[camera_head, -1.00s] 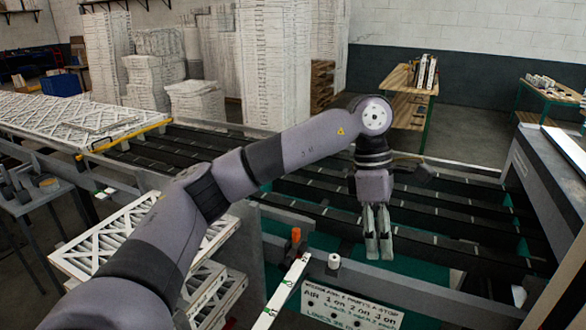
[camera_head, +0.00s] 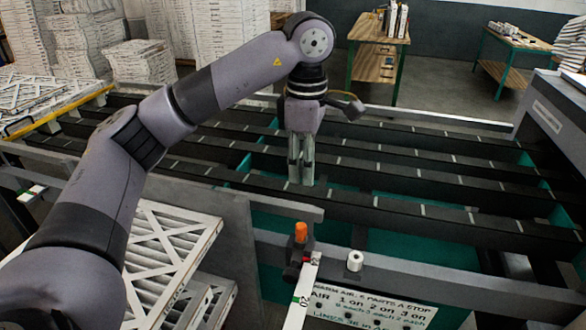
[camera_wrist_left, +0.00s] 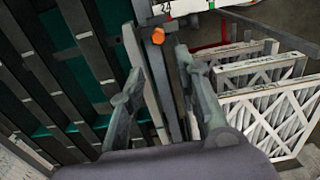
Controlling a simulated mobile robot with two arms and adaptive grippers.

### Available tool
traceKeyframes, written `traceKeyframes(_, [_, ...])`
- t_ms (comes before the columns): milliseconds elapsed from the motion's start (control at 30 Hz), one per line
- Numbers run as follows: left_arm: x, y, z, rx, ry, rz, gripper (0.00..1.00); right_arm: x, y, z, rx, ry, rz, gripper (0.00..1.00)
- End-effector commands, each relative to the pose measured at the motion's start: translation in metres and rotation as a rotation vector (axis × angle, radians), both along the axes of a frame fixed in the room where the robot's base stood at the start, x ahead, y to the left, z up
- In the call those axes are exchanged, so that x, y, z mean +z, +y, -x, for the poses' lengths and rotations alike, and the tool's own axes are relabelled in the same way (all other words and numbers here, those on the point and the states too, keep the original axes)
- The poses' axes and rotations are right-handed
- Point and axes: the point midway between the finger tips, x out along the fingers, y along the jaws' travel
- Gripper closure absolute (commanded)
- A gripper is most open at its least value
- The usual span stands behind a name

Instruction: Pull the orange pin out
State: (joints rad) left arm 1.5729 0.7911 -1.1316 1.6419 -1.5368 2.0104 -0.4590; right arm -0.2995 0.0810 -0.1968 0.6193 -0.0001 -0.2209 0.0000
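The orange pin (camera_head: 301,232) stands upright in a dark holder (camera_head: 298,254) on the near rail, at the end of a white strip. In the left wrist view the pin (camera_wrist_left: 158,36) shows as an orange knob, beyond the fingertips and between their lines. My left gripper (camera_head: 301,182) points down over the dark conveyor bars, behind the pin and apart from it. In the left wrist view its two fingers (camera_wrist_left: 157,60) are spread with nothing between them, so it is open. My right gripper is in neither view.
A white round knob (camera_head: 355,260) stands on the rail right of the pin. A white sign (camera_head: 370,306) hangs below it. Framed filters (camera_head: 165,250) are stacked at left. Dark conveyor bars (camera_head: 420,210) stretch behind the rail.

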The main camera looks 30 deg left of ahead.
Motion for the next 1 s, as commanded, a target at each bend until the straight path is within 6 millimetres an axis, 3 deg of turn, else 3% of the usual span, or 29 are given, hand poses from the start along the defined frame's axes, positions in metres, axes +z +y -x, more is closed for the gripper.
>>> traceKeyframes(33, [-0.008, 0.0, 0.0, 0.0, 0.0, 0.0, 0.7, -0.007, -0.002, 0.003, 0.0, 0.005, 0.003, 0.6])
traceKeyframes(267, [-0.027, 0.0, 0.0, -0.002, 0.004, 0.001, 0.7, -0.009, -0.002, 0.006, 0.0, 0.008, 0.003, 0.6])
traceKeyframes(467, [-0.064, 0.0, 0.001, -0.001, 0.007, 0.001, 0.7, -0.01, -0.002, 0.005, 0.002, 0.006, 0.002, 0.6])
traceKeyframes(1000, [-0.16, 0.0, 0.0, 0.001, 0.004, 0.001, 0.7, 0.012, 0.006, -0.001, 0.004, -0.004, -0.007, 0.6])
